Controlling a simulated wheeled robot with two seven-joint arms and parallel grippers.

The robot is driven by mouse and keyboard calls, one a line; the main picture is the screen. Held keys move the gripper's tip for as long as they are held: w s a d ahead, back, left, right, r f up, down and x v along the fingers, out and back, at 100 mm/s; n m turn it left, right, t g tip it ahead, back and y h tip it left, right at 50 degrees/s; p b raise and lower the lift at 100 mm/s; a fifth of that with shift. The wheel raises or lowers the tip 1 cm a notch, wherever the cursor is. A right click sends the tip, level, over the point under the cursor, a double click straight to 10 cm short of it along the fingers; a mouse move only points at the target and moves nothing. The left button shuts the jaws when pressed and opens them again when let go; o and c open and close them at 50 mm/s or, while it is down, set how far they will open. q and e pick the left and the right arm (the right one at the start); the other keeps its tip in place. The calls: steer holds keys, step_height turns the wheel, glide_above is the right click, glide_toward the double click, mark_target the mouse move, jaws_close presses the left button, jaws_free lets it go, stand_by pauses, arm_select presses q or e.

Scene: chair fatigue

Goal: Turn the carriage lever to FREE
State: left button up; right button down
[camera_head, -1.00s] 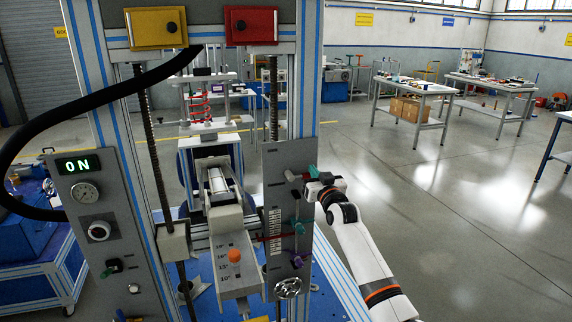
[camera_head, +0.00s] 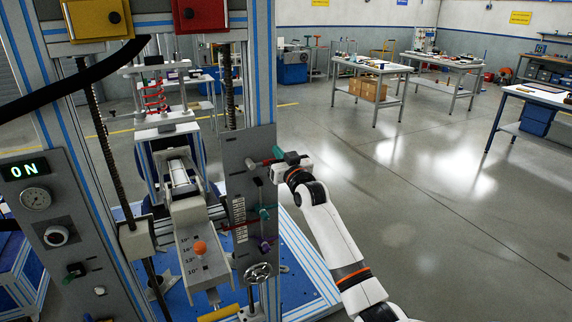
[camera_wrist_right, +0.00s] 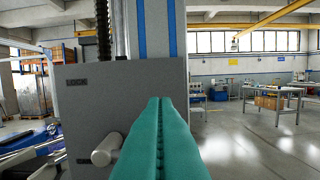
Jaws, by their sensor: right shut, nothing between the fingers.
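The grey upright panel (camera_head: 236,158) on the machine's column carries the carriage lever (camera_head: 251,164), a small knob-like handle near its upper part. In the right wrist view the lever's grey round-ended handle (camera_wrist_right: 107,150) sticks out of the panel, below the word LOCK (camera_wrist_right: 76,82). My right gripper (camera_head: 278,154) has teal fingers and is shut and empty. It is at the panel's right edge, close beside the lever. In the wrist view its fingers (camera_wrist_right: 158,115) lie just right of the handle; whether they touch it I cannot tell. No FREE label is readable. My left gripper is out of view.
Lower on the panel are a teal knob (camera_head: 265,212), a purple knob (camera_head: 265,246) and a handwheel (camera_head: 258,272). An orange knob (camera_head: 200,248) sits on the angle scale to the left. A black hose (camera_head: 70,87) crosses the upper left. Open floor lies right of my arm.

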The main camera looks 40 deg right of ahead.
steer(key=b+v, duration=0.1)
steer(key=v, duration=0.5)
steer(key=shift+f, duration=0.1)
stand_by(0.4)
